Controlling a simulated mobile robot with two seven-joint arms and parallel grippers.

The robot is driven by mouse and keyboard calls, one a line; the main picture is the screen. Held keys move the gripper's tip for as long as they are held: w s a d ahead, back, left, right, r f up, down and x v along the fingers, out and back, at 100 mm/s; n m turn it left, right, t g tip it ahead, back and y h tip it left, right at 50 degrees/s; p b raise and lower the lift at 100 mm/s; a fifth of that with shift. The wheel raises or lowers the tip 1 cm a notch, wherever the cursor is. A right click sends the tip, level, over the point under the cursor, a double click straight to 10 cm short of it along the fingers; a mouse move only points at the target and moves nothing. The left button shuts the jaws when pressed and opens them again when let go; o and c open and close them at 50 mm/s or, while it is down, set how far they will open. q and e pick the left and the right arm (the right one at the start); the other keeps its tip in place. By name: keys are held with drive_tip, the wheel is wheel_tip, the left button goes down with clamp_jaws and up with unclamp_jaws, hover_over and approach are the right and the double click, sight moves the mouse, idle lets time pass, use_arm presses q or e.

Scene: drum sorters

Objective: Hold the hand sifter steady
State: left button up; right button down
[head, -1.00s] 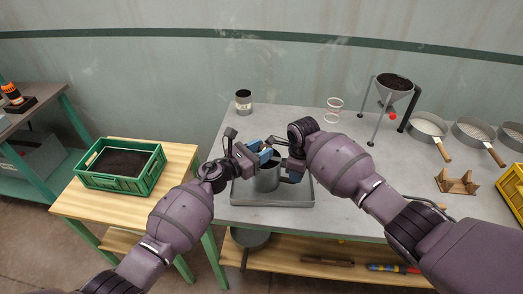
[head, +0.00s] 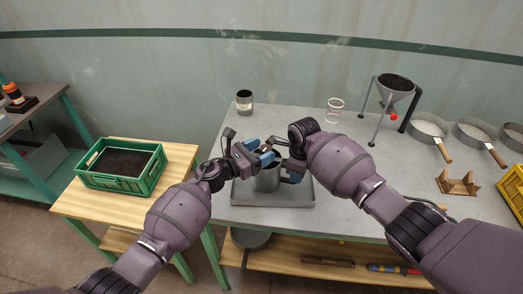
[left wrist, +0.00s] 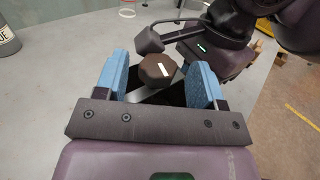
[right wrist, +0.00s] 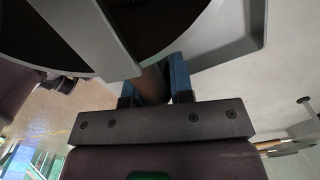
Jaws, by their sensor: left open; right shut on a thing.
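The hand sifter (head: 265,180) is a grey metal cup over a shallow grey tray (head: 304,199). Its rim and crossbar show large in the right wrist view (right wrist: 95,38), with a dark inside. My right gripper (head: 291,177) is shut on its brown handle (right wrist: 152,84), at the cup's right side. My left gripper (head: 268,153) is open above the cup. In the left wrist view a dark brown knob (left wrist: 157,70) with a white mark lies between its blue fingers, with gaps at both sides. The cup's base is partly hidden by my arms.
A labelled can (head: 244,103) stands at the table's back left. A funnel on a stand (head: 396,88), round sieves (head: 428,126) and a wooden rack (head: 458,184) are to the right. A green crate (head: 155,176) of dark soil sits on the side table.

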use_arm(q)
drive_tip(key=v, duration=1.1)
drive_tip(key=shift+s+a, duration=0.2)
drive_tip(key=shift+s, duration=0.05)
drive_tip(key=s+d+n+t+y, duration=0.6)
drive_tip(key=s+d+n+y, duration=0.1)
drive_tip(key=d, duration=0.5)
drive_tip(key=w+y, duration=0.1)
drive_tip(key=w, duration=0.3)
drive_tip(key=w+n+t+y, duration=0.1)
drive_tip(key=w+y, duration=0.1)
drive_tip(key=w, duration=0.2)
drive_tip(key=w+a+y, duration=0.1)
drive_tip(key=w, duration=0.4)
drive_tip(key=shift+w+f+n+t+y, duration=0.1)
drive_tip(key=shift+f+n+t+y, duration=0.2)
drive_tip(key=shift+f+n, duration=0.1)
